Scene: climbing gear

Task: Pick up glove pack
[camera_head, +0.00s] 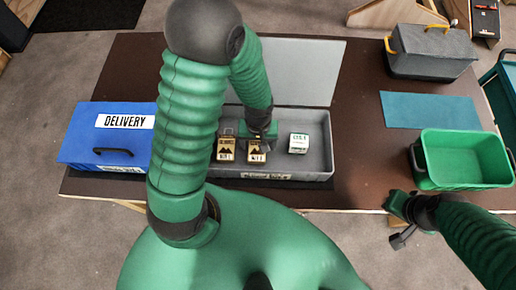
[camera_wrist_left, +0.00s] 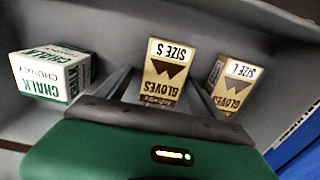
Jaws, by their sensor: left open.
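Two brown-and-white glove packs stand in the grey open box on the table. The size S pack (camera_head: 256,154) is in the middle, and it also shows in the left wrist view (camera_wrist_left: 168,70). The size L pack (camera_head: 225,149) stands to its left; in the left wrist view (camera_wrist_left: 232,85) it is to the right. My left gripper (camera_head: 260,133) is open over the size S pack, with its fingers (camera_wrist_left: 165,90) on either side of it in the wrist view. Contact cannot be told. My right gripper (camera_head: 397,218) is at the table's front edge, far from the packs.
A white-and-green chalk box (camera_head: 299,143) stands right of the packs, also in the wrist view (camera_wrist_left: 52,75). The grey box (camera_head: 322,150) has a raised lid (camera_head: 315,75). A blue delivery box (camera_head: 85,140) is left. A green bin (camera_head: 462,172) and grey toolbox (camera_head: 432,52) are right.

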